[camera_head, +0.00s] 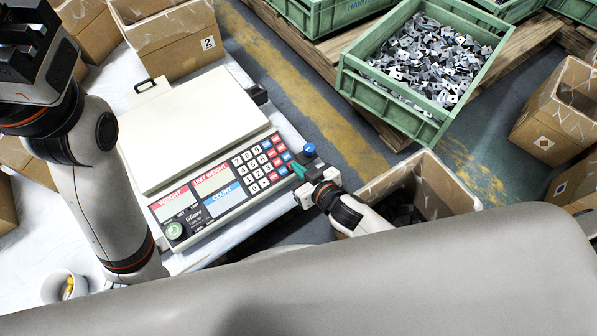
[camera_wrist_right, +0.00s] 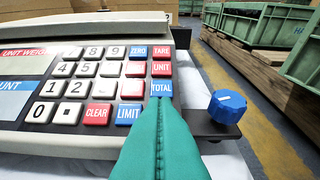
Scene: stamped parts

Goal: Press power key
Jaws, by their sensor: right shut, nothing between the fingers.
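A white counting scale (camera_head: 190,130) stands on a white-covered table, with its keypad (camera_head: 262,163) at the front right. In the right wrist view the keypad (camera_wrist_right: 97,88) shows number keys and ZERO, TARE, UNIT, TOTAL, CLEAR and LIMIT keys. I cannot read a key marked power; a green round spot (camera_head: 174,230) sits at the panel's front left corner. My right gripper (camera_head: 298,170), with teal fingers, is shut and empty at the keypad's right edge. Its tip (camera_wrist_right: 160,104) overlaps the TOTAL key's lower edge; contact is unclear. My left gripper (camera_head: 22,45) is at the upper left, its fingers unclear.
A blue knob (camera_head: 309,149) on a dark bracket sticks out at the scale's right side. A cardboard box (camera_head: 440,185) is right of my right arm. A green crate (camera_head: 360,85) of metal parts stands behind. A white cup (camera_head: 57,286) is front left.

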